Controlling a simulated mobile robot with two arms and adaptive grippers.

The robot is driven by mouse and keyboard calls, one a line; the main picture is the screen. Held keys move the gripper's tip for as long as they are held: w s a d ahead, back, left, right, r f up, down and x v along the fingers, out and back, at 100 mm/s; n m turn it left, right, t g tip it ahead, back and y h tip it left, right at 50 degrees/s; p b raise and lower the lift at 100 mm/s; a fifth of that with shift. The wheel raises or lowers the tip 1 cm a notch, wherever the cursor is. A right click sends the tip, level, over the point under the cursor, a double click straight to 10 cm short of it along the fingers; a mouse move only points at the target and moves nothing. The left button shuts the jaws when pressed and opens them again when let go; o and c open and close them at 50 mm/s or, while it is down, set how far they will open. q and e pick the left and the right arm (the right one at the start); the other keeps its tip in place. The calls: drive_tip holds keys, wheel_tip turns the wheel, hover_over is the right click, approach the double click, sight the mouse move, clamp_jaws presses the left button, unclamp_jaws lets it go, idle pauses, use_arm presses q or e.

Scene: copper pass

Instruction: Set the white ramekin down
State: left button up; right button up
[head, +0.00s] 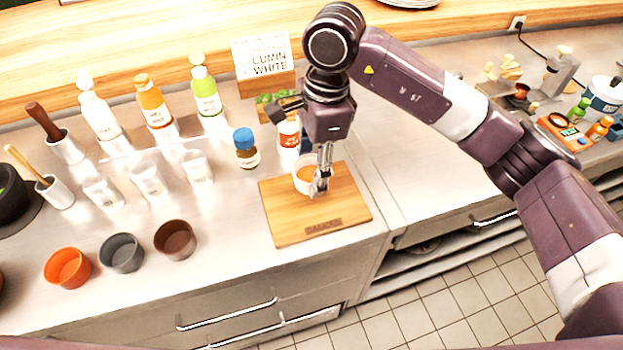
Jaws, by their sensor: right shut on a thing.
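My right gripper (321,188) points down and is shut on the ramekin's right rim. The ramekin appears upright. I cannot tell whether its base touches the board or is just above it. The gripper hides part of its right side. My left gripper is not in view.
Orange (67,268), grey (122,253) and brown (175,240) cups stand left of the board. The board's front half is clear, near the counter edge.

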wheel_tip(320, 180, down, 4)
drive_tip(key=shift+p, duration=0.4)
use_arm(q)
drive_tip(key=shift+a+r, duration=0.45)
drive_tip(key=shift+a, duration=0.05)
use_arm(e)
drive_tip(key=shift+f, duration=0.1)
drive_tip(key=shift+f, duration=0.1)
drive_tip(key=o, duration=1.2)
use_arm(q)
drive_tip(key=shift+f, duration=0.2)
use_arm(e)
drive_tip(key=shift+o, duration=0.2)
